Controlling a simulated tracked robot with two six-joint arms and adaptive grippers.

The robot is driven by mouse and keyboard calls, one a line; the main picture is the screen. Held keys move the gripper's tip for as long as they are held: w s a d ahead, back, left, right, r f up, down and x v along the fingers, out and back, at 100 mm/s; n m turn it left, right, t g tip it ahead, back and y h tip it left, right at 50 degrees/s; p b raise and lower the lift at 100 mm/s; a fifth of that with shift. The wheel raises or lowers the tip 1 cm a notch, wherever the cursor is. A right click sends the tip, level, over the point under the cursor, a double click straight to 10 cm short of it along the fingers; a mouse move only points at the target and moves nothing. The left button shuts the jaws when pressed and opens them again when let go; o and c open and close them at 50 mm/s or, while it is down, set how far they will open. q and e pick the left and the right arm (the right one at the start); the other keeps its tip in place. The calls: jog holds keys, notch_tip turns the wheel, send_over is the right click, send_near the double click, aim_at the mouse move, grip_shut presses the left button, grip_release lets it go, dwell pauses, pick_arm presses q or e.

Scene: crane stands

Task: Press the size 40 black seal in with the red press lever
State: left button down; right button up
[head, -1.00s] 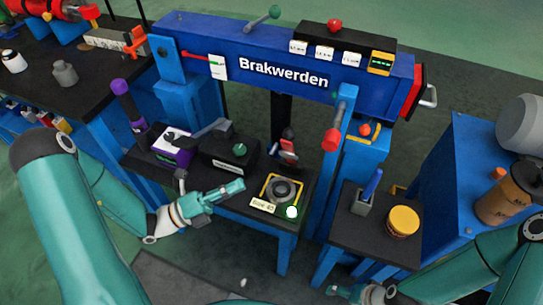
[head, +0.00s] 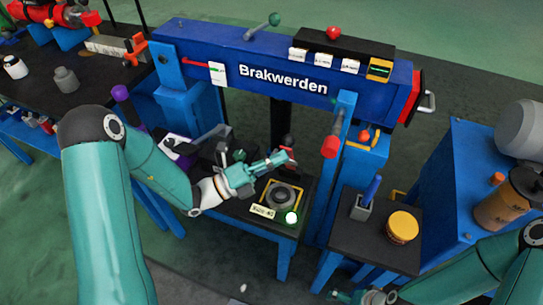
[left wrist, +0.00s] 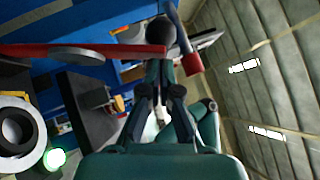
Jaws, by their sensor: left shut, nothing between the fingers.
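The red press lever (head: 331,147) hangs at the right side of the blue press, its red grip low on a grey rod. In the left wrist view a red grip (left wrist: 192,63) on a grey rod shows beyond the fingers. A dark ring (head: 281,196), seemingly the seal in its seat, lies inside a yellow frame on the black table; its small size label is too blurred to read surely. My left gripper (head: 283,158) is shut and empty, above and behind the ring, left of the red grip and apart from it. My right gripper (head: 345,297) is at the bottom edge; its fingers are unclear.
A lit white-green lamp (head: 291,217) sits by the yellow frame. The blue press beam (head: 230,60) spans above. A side table (head: 350,245) holds a yellow-lidded jar (head: 403,225) and a blue-handled tool (head: 372,188). A blue upright (head: 322,215) stands right of the ring.

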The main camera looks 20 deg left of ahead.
aim_at(284, 146)
pick_arm(q)
jog(key=w+r+n+y+p, duration=0.1)
jog(key=w+r+p, duration=0.1)
jog(key=p, duration=0.4)
jog(key=shift+w, duration=0.15)
jog(key=shift+w+f+n+g+p, duration=0.2)
jog(key=shift+n+g+p, duration=0.1)
jog(key=shift+n, duration=0.1)
jog(key=shift+f, duration=0.1)
